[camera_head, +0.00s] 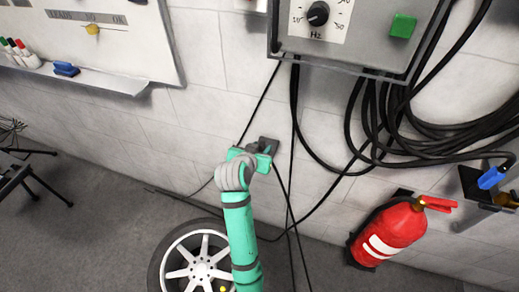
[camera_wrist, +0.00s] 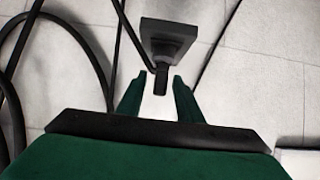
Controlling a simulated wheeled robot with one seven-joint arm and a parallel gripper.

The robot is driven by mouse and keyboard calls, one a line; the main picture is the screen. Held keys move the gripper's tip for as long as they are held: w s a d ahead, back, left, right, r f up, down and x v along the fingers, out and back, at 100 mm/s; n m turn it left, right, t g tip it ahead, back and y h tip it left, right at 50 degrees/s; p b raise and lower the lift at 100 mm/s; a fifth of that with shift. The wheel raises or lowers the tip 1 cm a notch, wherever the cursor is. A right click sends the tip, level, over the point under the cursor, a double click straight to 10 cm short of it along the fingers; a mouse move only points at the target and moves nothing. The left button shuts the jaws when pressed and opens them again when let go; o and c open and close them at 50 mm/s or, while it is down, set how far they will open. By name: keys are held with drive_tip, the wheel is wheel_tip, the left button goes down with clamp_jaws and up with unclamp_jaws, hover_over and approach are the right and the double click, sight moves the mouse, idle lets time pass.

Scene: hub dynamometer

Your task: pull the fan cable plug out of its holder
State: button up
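A dark grey block-shaped holder (camera_wrist: 176,40) is fixed to the wall, with a short dark plug (camera_wrist: 161,78) sticking out of it towards me. A thin black cable runs up and left from the plug. My gripper (camera_wrist: 160,86) is open. Its two green fingers stand either side of the plug's end, with a light gap visible on both sides. In the head view my gripper (camera_head: 262,157) is at the wall and hides most of the plug. Part of the dark holder (camera_head: 269,144) shows behind it.
Black cables (camera_head: 293,130) hang close to my gripper, and thick coils (camera_head: 385,130) hang to the right. A control box (camera_head: 345,50) is above. A red fire extinguisher (camera_head: 392,232) and a blue plug (camera_head: 491,177) in a dark bracket are right. A wheel (camera_head: 192,262) lies below.

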clamp_jaws()
drive_tip(key=shift+w, duration=0.1)
drive_tip(key=shift+r, duration=0.7)
idle(0.6)
drive_tip(key=shift+r, duration=2.05)
